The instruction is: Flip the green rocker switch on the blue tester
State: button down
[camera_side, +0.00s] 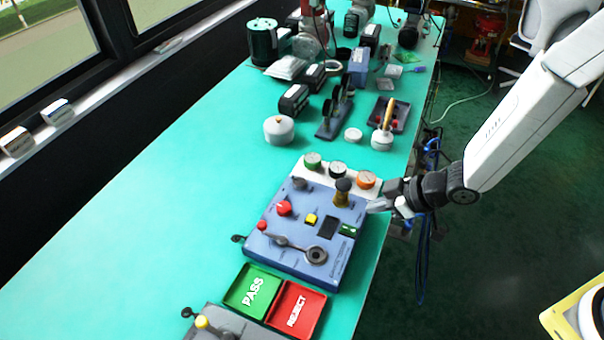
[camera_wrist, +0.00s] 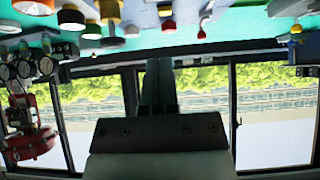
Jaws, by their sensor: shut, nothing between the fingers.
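The blue tester (camera_side: 277,250) lies on the green bench in the side view. Its green rocker switch (camera_side: 348,231) is at the right edge of the top face, beside a dark rectangular window (camera_side: 328,227). I cannot tell which way the rocker is tipped. My gripper (camera_side: 374,207) is shut and empty, just off the tester's right side, close to the black-and-brass knob (camera_side: 343,192). In the wrist view my gripper (camera_wrist: 160,70) points at the windows, and knobs hang upside down along the top edge. The green rocker is not clear there.
The tester also carries a red knob (camera_side: 284,208), a yellow button (camera_side: 311,219) and a lever (camera_side: 288,243). A green PASS tray (camera_side: 235,297) and a red REJECT tray (camera_side: 311,319) stand in front. Several parts crowd the bench behind. The left bench is clear.

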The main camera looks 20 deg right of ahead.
send_over(350, 229)
notch_tip(350, 229, down, 5)
jog(key=shift+r, duration=0.15)
jog(key=shift+f, duration=1.9)
jog(key=shift+f, duration=0.1)
jog(key=shift+f, duration=0.2)
jog(key=shift+w+a, duration=0.15)
jog(key=shift+w+a+r, duration=0.1)
jog(key=shift+w+a, duration=0.35)
jog(key=shift+w, duration=0.05)
